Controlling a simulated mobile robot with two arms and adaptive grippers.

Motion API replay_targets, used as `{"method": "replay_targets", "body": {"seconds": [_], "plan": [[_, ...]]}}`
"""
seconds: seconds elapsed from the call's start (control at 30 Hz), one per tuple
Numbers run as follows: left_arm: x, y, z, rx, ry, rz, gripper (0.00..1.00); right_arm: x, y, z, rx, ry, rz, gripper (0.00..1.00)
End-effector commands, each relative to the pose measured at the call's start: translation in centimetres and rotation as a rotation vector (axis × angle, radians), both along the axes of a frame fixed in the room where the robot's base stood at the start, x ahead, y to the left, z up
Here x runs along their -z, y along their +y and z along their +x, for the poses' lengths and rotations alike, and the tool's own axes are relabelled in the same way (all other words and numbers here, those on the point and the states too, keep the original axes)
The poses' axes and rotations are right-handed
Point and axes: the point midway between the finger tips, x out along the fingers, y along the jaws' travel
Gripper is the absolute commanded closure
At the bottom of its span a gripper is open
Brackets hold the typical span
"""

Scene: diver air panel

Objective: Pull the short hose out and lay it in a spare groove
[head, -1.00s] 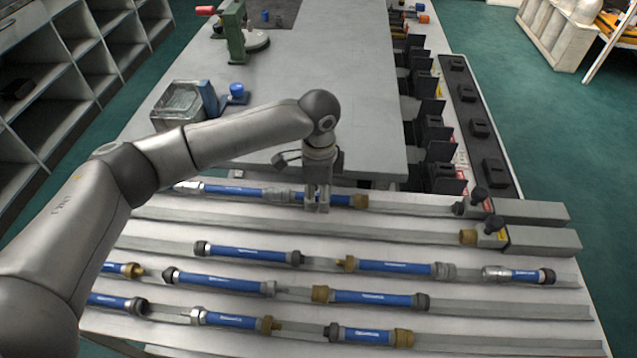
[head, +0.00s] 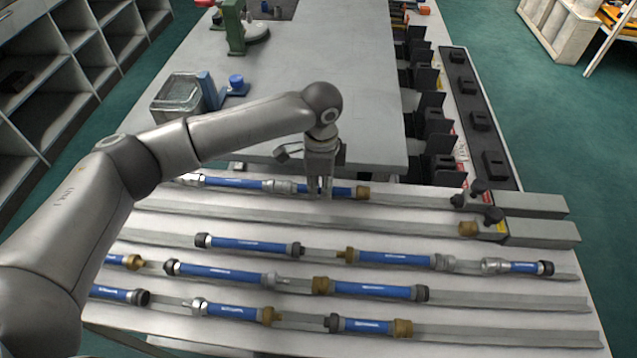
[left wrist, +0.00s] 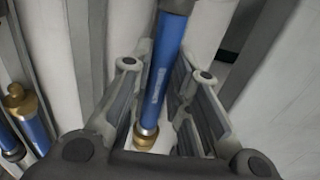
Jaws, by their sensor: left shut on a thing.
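My left gripper (head: 320,192) is over the farthest groove and shut on a short blue hose (head: 342,191). This hose has a brass end fitting (head: 362,192) on its right. In the left wrist view the hose (left wrist: 164,65) runs between my two fingers (left wrist: 160,110), with the brass fitting (left wrist: 146,136) near the palm. Its other end meets or nearly meets the steel fitting of another blue hose (head: 232,183) in the same groove. I cannot tell whether they are joined. My right gripper is not in view.
Several blue hoses lie in the nearer grooves, such as one (head: 395,258) with brass and steel ends. Grey blocks with black knobs (head: 532,205) stand at the right ends of the two farthest grooves. A grey table (head: 340,60) with a clear box (head: 176,95) lies behind.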

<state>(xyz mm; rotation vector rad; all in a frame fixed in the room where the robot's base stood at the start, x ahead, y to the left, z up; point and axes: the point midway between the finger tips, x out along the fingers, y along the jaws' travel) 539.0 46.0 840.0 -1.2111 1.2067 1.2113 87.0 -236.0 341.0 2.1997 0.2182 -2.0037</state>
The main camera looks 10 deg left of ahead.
Motion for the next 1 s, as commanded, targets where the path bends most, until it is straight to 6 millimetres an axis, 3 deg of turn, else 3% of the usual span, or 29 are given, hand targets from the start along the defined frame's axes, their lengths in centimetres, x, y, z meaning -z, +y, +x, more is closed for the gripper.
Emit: {"method": "replay_targets", "body": {"seconds": [1.0], "plan": [[-0.1,-3.0,0.0,0.0,0.0,-0.004,1.0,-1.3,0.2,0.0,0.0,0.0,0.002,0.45]]}}
